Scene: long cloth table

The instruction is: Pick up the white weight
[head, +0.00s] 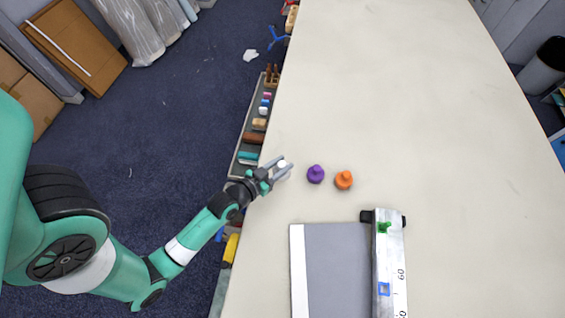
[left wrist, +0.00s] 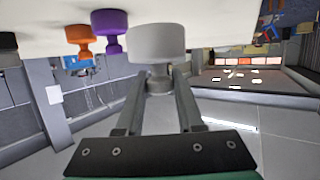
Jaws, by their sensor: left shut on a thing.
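The white weight (head: 282,164) is at the left edge of the table in the head view, between the fingers of my left gripper (head: 279,170). In the left wrist view the white weight (left wrist: 157,45) shows large, with the fingers of my left gripper (left wrist: 160,84) shut on its narrower part. The view is upside down, and I cannot tell whether the weight touches the table. My right gripper is not in view.
A purple weight (head: 316,174) and an orange weight (head: 344,180) stand just right of the gripper. A grey board (head: 335,270) and a metal ruler bar (head: 391,265) with a green piece (head: 384,227) lie nearer. The far table (head: 400,90) is clear.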

